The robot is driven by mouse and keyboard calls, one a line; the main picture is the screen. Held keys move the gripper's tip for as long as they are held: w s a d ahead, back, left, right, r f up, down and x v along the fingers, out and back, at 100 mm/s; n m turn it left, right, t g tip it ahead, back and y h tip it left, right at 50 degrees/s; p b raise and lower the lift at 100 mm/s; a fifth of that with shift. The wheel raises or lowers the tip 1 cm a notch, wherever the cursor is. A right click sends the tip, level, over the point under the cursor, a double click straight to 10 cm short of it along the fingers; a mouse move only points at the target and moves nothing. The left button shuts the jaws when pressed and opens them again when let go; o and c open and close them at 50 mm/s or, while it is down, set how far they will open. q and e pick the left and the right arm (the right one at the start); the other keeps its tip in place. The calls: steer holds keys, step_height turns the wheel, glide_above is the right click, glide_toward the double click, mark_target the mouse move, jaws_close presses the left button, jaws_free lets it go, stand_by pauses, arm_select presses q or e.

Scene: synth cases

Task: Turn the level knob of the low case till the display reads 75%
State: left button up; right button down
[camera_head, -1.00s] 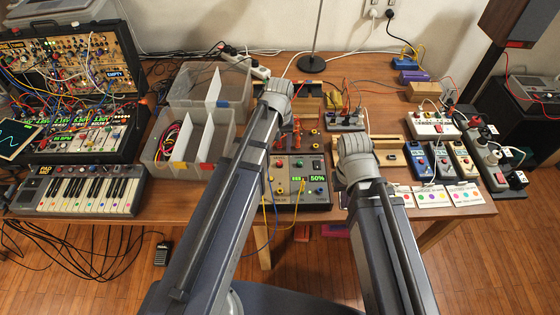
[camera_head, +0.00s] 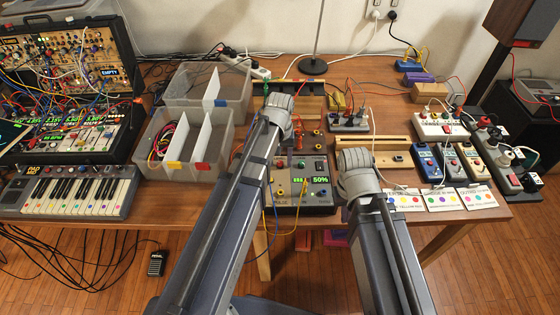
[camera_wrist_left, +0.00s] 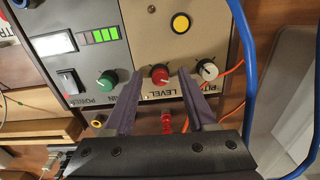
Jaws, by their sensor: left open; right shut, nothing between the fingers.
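The low case (camera_head: 309,205) stands at the table's front middle, partly behind my left arm in the head view. Its display (camera_head: 319,180) reads 50%. In the left wrist view a case panel (camera_wrist_left: 130,17) shows close up, with a red knob (camera_wrist_left: 160,73) marked LEVEL between a green knob (camera_wrist_left: 108,80) and a white knob (camera_wrist_left: 206,69). A display with green bars (camera_wrist_left: 101,36) lies above. My left gripper (camera_wrist_left: 159,82) is open, its fingertips on either side of the red knob; I cannot tell if they touch it. My right gripper is hidden in the head view.
Clear bins (camera_head: 222,150) stand left of the case, beyond a keyboard (camera_head: 70,193). Small pedals (camera_head: 427,165) and cards (camera_head: 443,199) lie on the right. A blue cable (camera_wrist_left: 245,60) hangs at the right of the left wrist view.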

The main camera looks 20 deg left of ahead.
arm_select(q)
jaws_close()
steer(key=shift+m, duration=3.2)
jaws_free()
steer(key=shift+r, duration=0.1)
